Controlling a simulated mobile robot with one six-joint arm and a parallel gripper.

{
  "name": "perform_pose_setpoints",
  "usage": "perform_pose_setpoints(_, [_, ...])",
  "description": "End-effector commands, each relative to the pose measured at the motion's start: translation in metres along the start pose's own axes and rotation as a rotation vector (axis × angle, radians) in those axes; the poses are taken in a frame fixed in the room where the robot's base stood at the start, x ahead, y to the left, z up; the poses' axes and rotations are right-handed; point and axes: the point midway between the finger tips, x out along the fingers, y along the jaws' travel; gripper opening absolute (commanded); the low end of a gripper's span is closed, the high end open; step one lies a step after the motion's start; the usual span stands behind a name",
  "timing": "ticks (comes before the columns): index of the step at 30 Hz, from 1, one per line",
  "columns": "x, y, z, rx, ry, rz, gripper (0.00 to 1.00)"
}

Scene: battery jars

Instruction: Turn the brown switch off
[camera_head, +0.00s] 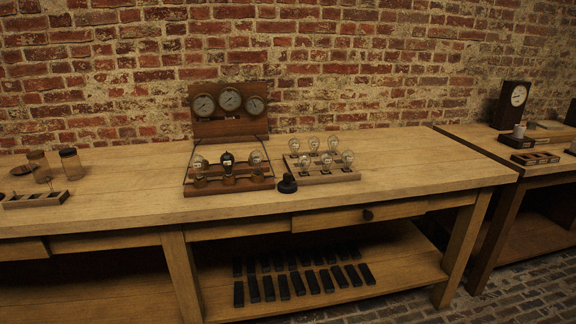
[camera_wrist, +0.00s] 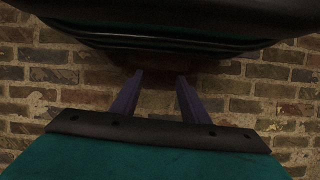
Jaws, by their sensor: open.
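A wooden instrument board (camera_head: 230,125) with gauges stands at the back of the long bench. Its low base (camera_head: 231,188) carries three bulbs (camera_head: 228,159) and a row of small brownish round fittings (camera_head: 228,179) along the front. I cannot tell which of these is the brown switch, or its position. A small black knob-like object (camera_head: 287,184) sits on the bench just right of the base. My gripper (camera_wrist: 158,82) shows in the wrist view, its two fingers apart with nothing between them. It faces a brick surface and is away from the board; the head view does not show it.
A rack of clear bulbs (camera_head: 322,168) stands right of the board. Glass jars (camera_head: 70,163) and a small wooden rack (camera_head: 35,199) are at the left. Black blocks (camera_head: 285,287) lie on the lower shelf. A second bench with a clock (camera_head: 512,104) is at the right.

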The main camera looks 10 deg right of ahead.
Motion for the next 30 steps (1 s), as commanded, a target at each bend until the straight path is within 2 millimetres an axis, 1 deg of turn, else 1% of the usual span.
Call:
perform_pose_setpoints(1, [-0.022, 0.0, -0.004, 0.019, 0.01, 0.0, 0.41])
perform_pose_setpoints(8, [-0.095, -0.001, -0.029, 0.124, 0.054, -0.007, 0.41])
perform_pose_setpoints(17, [-0.197, -0.003, -0.058, 0.267, 0.112, -0.022, 0.41])
perform_pose_setpoints(21, [-0.246, -0.004, -0.069, 0.333, 0.137, -0.032, 0.41])
perform_pose_setpoints(23, [-0.267, -0.004, -0.074, 0.361, 0.148, -0.037, 0.41])
perform_pose_setpoints(24, [-0.282, -0.004, -0.077, 0.378, 0.157, -0.04, 0.41])
perform_pose_setpoints(26, [-0.304, -0.004, -0.081, 0.407, 0.167, -0.045, 0.41])
perform_pose_setpoints(27, [-0.319, -0.004, -0.083, 0.426, 0.174, -0.049, 0.41])
perform_pose_setpoints(29, [-0.341, -0.004, -0.087, 0.454, 0.185, -0.055, 0.41])
perform_pose_setpoints(30, [-0.356, -0.004, -0.09, 0.472, 0.193, -0.059, 0.41])
